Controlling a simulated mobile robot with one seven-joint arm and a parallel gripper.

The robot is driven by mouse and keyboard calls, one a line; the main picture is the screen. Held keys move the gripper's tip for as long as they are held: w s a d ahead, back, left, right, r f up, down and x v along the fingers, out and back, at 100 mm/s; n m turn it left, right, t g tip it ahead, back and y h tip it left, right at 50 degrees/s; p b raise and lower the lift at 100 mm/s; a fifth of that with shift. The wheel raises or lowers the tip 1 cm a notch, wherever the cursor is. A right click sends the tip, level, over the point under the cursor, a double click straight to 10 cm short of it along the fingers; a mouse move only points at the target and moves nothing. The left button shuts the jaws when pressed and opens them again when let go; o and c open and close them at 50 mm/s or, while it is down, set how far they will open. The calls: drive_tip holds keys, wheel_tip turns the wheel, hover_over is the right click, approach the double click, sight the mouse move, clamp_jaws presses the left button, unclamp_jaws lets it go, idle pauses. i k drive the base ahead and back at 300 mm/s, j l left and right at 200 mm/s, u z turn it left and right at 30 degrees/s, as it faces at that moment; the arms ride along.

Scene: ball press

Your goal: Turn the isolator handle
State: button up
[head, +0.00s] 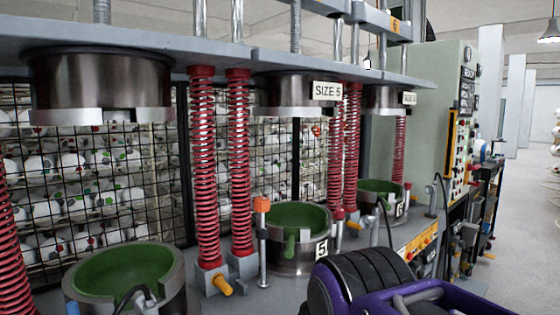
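I cannot make out the isolator handle with certainty. A tall grey-green control cabinet (428,110) stands right of the press. Its right side carries a panel (457,150) with small buttons and lamps, seen at a steep angle. Small details on it are too small to tell apart. My gripper is not in view. A purple and black shape at the bottom right may be part of my own arm, but no fingers show.
The press has green-lined lower moulds (120,275), dark upper moulds (100,85) and red springs (204,165). An orange-topped post (262,230) stands between moulds. Balls fill mesh racks behind. Black-and-blue equipment (485,195) stands beyond the cabinet. Open floor (520,235) lies at right.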

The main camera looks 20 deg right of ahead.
sight(470, 167)
drive_tip(key=z, duration=1.8)
drive_tip(key=i+l+z, duration=0.1)
drive_tip(key=i+z, duration=0.35)
drive_tip(key=i, duration=0.3)
drive_tip(key=i+z, duration=0.1)
drive_tip(key=i, duration=2.3)
drive_tip(key=i+l+u, duration=0.15)
drive_tip(key=i+u, duration=0.2)
drive_tip(key=i+l+u, duration=0.3)
drive_tip(key=i, duration=0.25)
drive_tip(key=i+l+u, duration=0.45)
drive_tip(key=u, duration=0.2)
drive_tip(key=k+j, duration=0.1)
drive_tip(key=k, duration=0.45)
